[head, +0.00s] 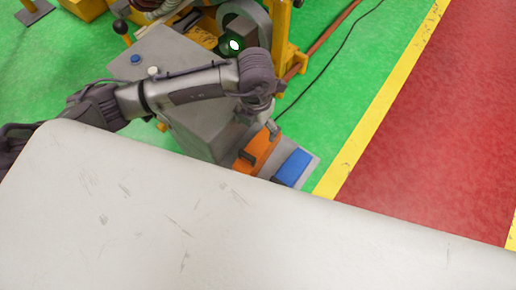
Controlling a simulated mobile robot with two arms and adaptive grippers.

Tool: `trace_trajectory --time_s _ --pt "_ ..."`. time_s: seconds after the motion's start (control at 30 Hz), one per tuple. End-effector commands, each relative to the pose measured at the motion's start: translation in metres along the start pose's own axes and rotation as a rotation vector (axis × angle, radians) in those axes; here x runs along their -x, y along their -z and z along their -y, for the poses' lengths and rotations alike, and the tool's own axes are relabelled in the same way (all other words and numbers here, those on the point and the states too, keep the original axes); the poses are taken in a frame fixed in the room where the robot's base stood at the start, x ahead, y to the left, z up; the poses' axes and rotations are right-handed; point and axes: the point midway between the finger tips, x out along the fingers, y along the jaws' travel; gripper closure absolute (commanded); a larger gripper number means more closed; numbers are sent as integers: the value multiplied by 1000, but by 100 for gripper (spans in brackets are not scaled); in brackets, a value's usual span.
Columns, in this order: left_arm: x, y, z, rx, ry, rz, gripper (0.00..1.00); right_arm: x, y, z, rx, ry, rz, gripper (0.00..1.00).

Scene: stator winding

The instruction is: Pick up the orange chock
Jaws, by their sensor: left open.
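The orange chock (257,151) lies on a small grey platform (309,170), beside a blue chock (293,167). A dark slot or handle shows on the orange chock's face, and its near edge is partly hidden. My left arm reaches in from the left and bends down at its wrist. My left gripper (264,124) is open, just above the far end of the orange chock. I cannot tell whether its fingers touch the chock. My right gripper is not in view.
A grey cabinet (185,52) with buttons stands beneath and behind my left arm. A yellow machine frame (281,30) with a round part stands behind the wrist. A dark cable runs over the green floor. The red floor (440,130) at right is clear.

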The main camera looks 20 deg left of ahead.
Motion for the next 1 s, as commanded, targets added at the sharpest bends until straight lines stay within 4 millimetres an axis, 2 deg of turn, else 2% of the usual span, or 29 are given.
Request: trace_trajectory --time_s 0.3,0.63,0.9,1.0 --pt "-63 2 1 0 3 -6 8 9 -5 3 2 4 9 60" --pt "-92 2 2 -2 4 -5 8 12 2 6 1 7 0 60" --pt "-135 1 2 -1 5 -4 8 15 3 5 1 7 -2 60" --pt "-144 1 2 -2 5 -3 8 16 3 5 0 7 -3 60"
